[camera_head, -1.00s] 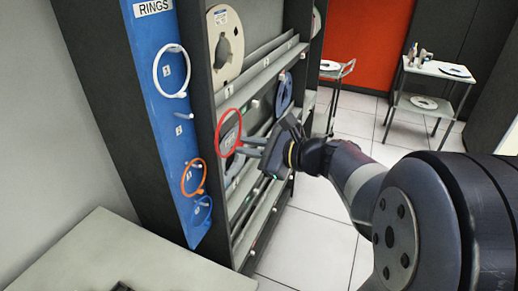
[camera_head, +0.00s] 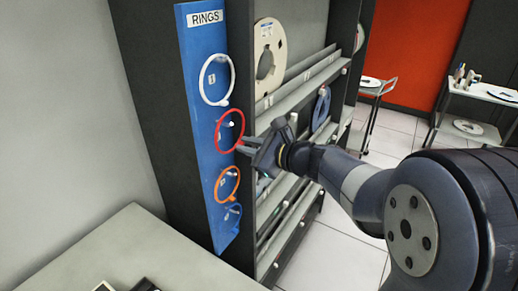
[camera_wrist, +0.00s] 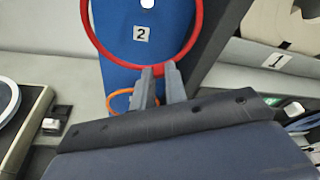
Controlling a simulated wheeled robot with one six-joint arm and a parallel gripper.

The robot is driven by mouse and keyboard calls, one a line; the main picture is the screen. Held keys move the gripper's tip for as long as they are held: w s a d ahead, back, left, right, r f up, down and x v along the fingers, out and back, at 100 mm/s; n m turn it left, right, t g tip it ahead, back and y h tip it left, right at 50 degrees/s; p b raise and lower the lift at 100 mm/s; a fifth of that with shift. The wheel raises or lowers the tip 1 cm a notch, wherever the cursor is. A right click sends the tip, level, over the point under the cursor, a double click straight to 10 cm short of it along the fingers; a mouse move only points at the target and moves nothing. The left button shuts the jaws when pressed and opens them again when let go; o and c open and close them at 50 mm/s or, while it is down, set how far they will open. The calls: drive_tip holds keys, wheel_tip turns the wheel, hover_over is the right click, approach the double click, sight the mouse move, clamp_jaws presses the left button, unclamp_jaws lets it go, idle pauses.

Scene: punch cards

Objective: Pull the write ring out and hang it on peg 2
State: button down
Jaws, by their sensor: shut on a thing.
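The red ring (camera_head: 217,139) is held upright in front of the blue RINGS board (camera_head: 203,55), at the height of peg 2. My gripper (camera_head: 241,147) is shut on the ring's lower right edge. In the wrist view the fingertips (camera_wrist: 158,70) pinch the bottom of the red ring (camera_wrist: 196,40). The white end of peg 2 (camera_wrist: 147,4) and the "2" label (camera_wrist: 141,34) show inside the ring's loop. Peg 2's tip (camera_head: 231,124) also shows within the loop in the head view. I cannot tell whether the ring rests on the peg.
A white ring (camera_head: 231,80) hangs above and an orange ring (camera_head: 218,186) hangs below. A blue ring (camera_head: 227,222) hangs lowest. A dark rack (camera_head: 292,98) with reels stands right of the board. A grey table (camera_head: 110,245) is at lower left.

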drive_tip(key=shift+w+a, duration=0.35)
drive_tip(key=shift+a, duration=0.05)
drive_tip(key=shift+w+a+f+b, duration=0.4)
drive_tip(key=shift+a+f+b, duration=0.15)
drive_tip(key=shift+f+b, duration=0.75)
drive_tip(key=shift+b, duration=0.05)
drive_tip(key=c, duration=1.3)
unclamp_jaws()
drive_tip(key=shift+c, duration=0.2)
drive_tip(key=shift+c, duration=1.1)
drive_tip(key=shift+d, duration=0.1)
drive_tip(key=d+f+v, duration=0.1)
drive_tip(key=f+v, duration=0.1)
drive_tip(key=v, duration=0.7)
drive_tip(key=shift+d, duration=0.25)
